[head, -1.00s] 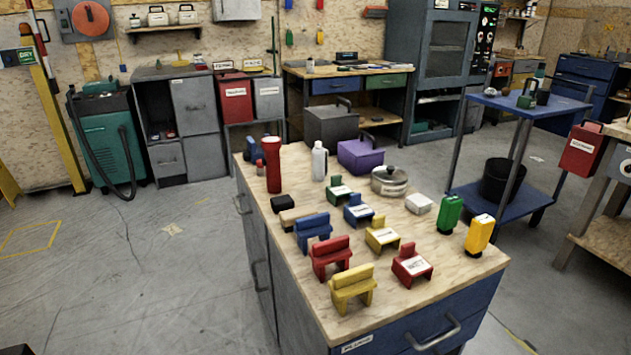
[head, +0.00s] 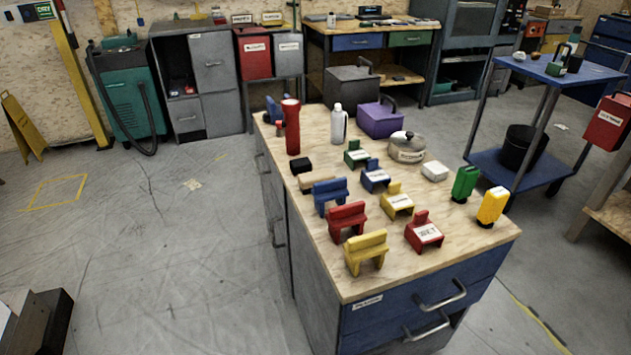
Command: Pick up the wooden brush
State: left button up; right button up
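A small tan wooden piece (head: 318,182) lies on the wooden top of the workbench (head: 350,278), near its left edge. A small black block (head: 301,165) is just behind it. The tan piece may be the wooden brush, but it is too small and partly covered by the blue bench-shaped block (head: 331,195) to be sure. Neither of my grippers is in view.
Red (head: 347,220) and yellow (head: 367,252) blocks stand in front. A red flashlight (head: 292,128), a white bottle (head: 338,124), a purple box (head: 380,120) and a lidded pot (head: 407,148) stand behind. The floor (head: 190,260) left of the workbench is mostly clear.

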aim_at(306, 180)
jog(key=u, duration=1.5)
jog(key=i, duration=1.25)
jog(key=z, duration=1.4)
